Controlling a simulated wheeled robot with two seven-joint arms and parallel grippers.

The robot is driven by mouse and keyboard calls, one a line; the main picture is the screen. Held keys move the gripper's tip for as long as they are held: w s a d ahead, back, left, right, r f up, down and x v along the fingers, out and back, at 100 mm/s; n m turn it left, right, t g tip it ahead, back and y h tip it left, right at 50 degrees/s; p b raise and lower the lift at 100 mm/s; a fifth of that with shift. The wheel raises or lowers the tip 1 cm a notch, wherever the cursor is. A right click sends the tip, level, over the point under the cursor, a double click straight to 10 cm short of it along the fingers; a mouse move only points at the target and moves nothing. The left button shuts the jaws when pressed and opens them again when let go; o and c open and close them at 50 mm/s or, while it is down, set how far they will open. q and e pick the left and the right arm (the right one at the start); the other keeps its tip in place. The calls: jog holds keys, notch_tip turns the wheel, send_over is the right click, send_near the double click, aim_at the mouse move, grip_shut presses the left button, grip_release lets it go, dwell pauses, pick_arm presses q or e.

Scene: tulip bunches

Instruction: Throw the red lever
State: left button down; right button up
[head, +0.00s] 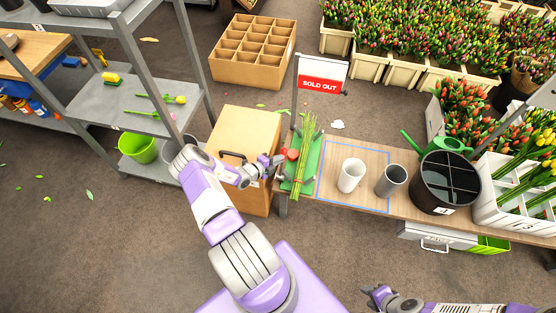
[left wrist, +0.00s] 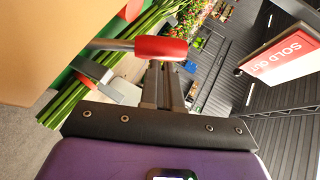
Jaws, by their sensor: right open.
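The red lever's grip (head: 292,154) shows beside a green board (head: 300,165) at the left end of the wooden bench. In the left wrist view the red grip (left wrist: 160,48) sits on a grey rod, just beyond my fingertips. My left gripper (head: 279,160) is close to the lever on its left side. Its fingers (left wrist: 164,68) look together with nothing between them; whether they touch the grip I cannot tell. My right gripper (head: 370,295) is open and empty at the bottom, in front of the bench.
Green stems (head: 307,150) lie over the green board. A SOLD OUT sign (head: 321,84) stands behind it. A white cup (head: 351,175), a grey cup (head: 391,180) and a black divided bucket (head: 446,183) stand on the bench (head: 405,208). A cardboard box (head: 243,135) is left of the lever.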

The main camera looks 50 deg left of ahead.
pick_arm(q)
jog(key=shift+w+r, duration=0.2)
jog(key=shift+w, duration=0.05)
jog(key=d+p+v, duration=0.1)
jog(key=p+v, duration=0.1)
jog(key=v, duration=0.4)
jog(key=d+r+p+v, duration=0.1)
jog(key=p+v, duration=0.2)
jog(key=v, duration=0.4)
jog(key=shift+w+d+p, duration=0.2)
jog(key=shift+d+p, duration=0.05)
jog(key=shift+p, duration=0.05)
jog(key=shift+r, duration=0.15)
